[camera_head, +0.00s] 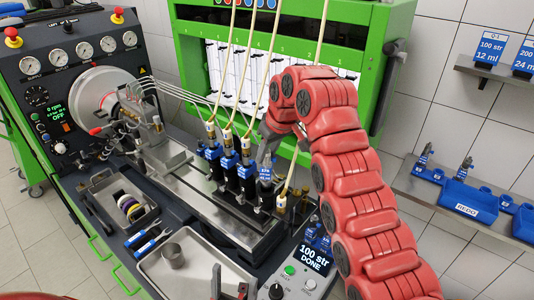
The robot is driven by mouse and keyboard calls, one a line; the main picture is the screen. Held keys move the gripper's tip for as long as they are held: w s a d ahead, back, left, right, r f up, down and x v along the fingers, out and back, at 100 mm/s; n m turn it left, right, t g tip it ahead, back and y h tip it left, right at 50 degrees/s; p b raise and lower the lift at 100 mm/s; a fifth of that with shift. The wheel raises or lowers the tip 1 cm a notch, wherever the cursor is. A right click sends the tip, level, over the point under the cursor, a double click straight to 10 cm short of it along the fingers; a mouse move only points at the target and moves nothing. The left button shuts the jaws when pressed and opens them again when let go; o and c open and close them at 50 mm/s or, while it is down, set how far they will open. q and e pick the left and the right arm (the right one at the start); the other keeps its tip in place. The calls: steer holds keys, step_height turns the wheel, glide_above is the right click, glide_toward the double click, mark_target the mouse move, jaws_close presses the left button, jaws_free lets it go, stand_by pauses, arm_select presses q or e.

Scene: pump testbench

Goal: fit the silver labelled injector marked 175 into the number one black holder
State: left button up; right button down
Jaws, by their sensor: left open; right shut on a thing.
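My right gripper (268,148) reaches down from the red arm at the right and is shut on an injector, mostly hidden by the fingers. A blue-labelled body (265,174) shows just below the fingers at the right end of the row; I cannot read its mark. Several black holders stand in a row on the steel bench, including the leftmost (215,171), with blue labels and pale hoses above the left ones. I cannot read which is number one. My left gripper (229,285) is open and empty at the bottom edge, over the front tray.
A steel tray (165,268) with a metal cup (173,256) lies in front. A control box (300,272) reads "100 str DONE". Pale hoses rise in front of the green frame (352,45). A wall shelf at right holds blue bins (469,198).

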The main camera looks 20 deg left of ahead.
mark_target(266, 167)
steer(key=shift+w+f+b, duration=0.1)
steer(key=shift+f+b, duration=0.65)
steer(key=shift+f, duration=0.45)
steer(key=shift+b, duration=0.3)
stand_by(0.7)
steer(key=shift+f+b, duration=0.4)
steer(key=shift+f, duration=0.15)
steer(key=c, duration=0.9)
jaws_free()
